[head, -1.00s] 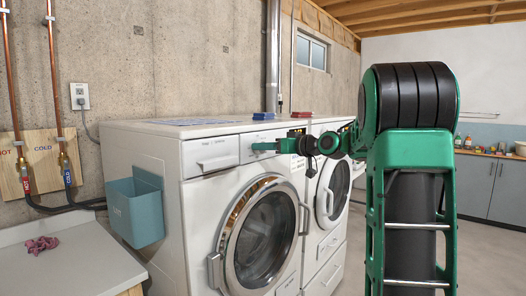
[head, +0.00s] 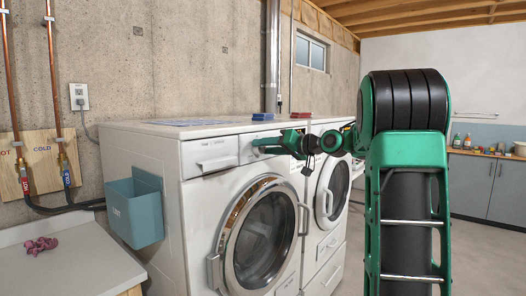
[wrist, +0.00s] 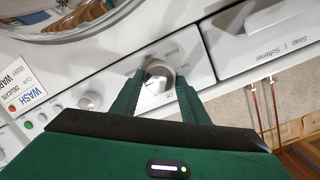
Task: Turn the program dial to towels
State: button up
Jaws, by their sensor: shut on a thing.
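The program dial (wrist: 156,84) is a round silver-white knob on the white front panel of the near washer (head: 150,165). My green gripper (wrist: 160,76) has one finger on each side of it in the wrist view and is shut on it. Short printed words ring the dial; one reads "Rinse", and the rest are too small or turned to read surely. I cannot tell which word the dial points at. In the head view my gripper (head: 257,146) reaches in from the right to the washer's upper panel and hides the dial.
A smaller knob (wrist: 88,101) and a "WASH / DELICATE" label (wrist: 30,88) sit left of the dial in the wrist view. The soap drawer (wrist: 265,40) is on its right. The washer's round door (head: 262,235) is below in the head view. A blue lint bin (head: 135,212) hangs on the washer's side.

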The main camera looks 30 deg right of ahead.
jog(key=o, duration=1.1)
jog(key=shift+c, duration=0.2)
jog(key=v, duration=1)
jog(key=shift+s, duration=0.25)
